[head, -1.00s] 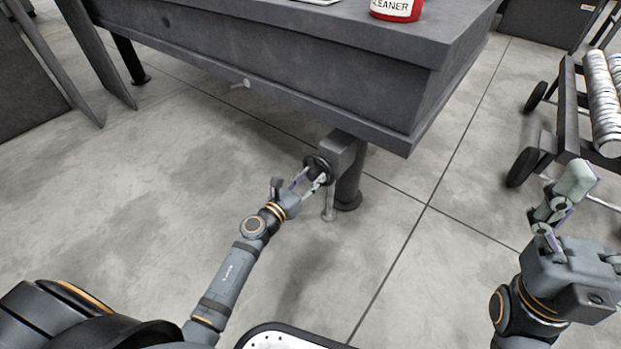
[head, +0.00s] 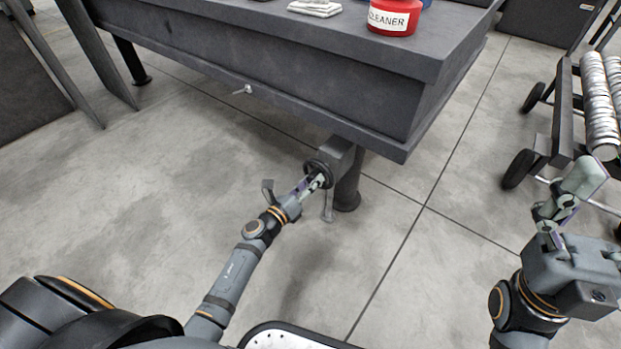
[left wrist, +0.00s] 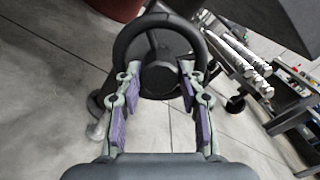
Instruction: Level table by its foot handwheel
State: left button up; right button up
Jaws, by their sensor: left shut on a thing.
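The dark table (head: 290,75) stands across the top of the head view. At its near right leg (head: 347,185) is a black handwheel (head: 318,172) on a grey housing (head: 336,153). The handwheel's ring and spokes also show in the left wrist view (left wrist: 160,24). My left gripper (head: 316,180) is shut on the handwheel, its fingers inside the ring, on either side of the hub. A light metal lever (head: 328,206) hangs below the wheel. My right gripper (head: 565,205) is at the right, away from the table; its finger gap is unclear.
A red cleaner container (head: 394,17) and folded cloths (head: 315,8) are on the tabletop. A wheeled rack (head: 563,108) with metal cylinders (head: 600,110) stands at the right. The floor left of my left arm is clear.

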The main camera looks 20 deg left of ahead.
pick_arm(q)
jog(key=shift+n+p, duration=1.8)
jog(key=shift+n, duration=1.2)
jog(key=o, duration=1.2)
jog(key=v, duration=1.2)
